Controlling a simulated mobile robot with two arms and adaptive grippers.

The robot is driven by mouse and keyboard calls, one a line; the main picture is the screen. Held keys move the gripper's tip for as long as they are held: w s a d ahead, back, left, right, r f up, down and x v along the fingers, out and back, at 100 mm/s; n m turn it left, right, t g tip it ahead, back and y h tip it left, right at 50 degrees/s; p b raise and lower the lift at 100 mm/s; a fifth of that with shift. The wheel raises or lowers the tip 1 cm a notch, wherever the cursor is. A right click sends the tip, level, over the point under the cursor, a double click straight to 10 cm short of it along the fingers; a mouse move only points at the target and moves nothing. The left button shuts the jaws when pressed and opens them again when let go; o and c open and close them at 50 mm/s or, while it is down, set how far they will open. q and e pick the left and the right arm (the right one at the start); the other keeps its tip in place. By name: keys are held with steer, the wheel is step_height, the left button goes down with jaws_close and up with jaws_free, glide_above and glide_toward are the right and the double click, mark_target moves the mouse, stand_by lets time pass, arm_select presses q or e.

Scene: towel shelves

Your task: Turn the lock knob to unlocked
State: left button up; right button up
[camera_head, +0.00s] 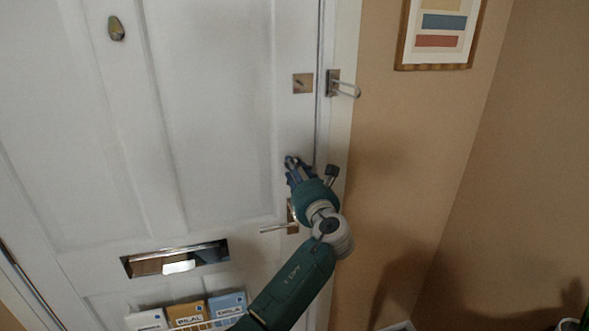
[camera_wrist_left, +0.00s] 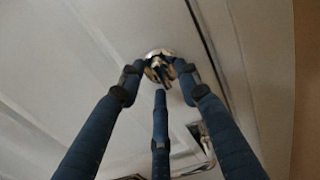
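The lock knob (camera_wrist_left: 157,70) is a small bronze-coloured piece on a round plate on the white door (camera_head: 225,120). In the left wrist view it lies between the fingertips of my left gripper (camera_wrist_left: 160,78). Its exact turn angle is hard to see. In the head view my left gripper (camera_head: 296,168) reaches up to the door just above the door handle and hides the knob. Its blue fingertips are close around the knob, one on each side and one below. Whether they touch it cannot be told. My right gripper is not in view.
The lever door handle (camera_head: 279,228) is just below my left gripper. A square lock plate (camera_head: 302,83) and a bar latch (camera_head: 345,89) are above it. A mail slot (camera_head: 175,258) and several small boxes (camera_head: 187,312) are lower left. The tan wall is at the right.

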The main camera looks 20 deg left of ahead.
arm_select(q)
steer(key=v, duration=1.1)
steer(key=shift+s+d, duration=0.2)
steer(key=shift+s, duration=0.05)
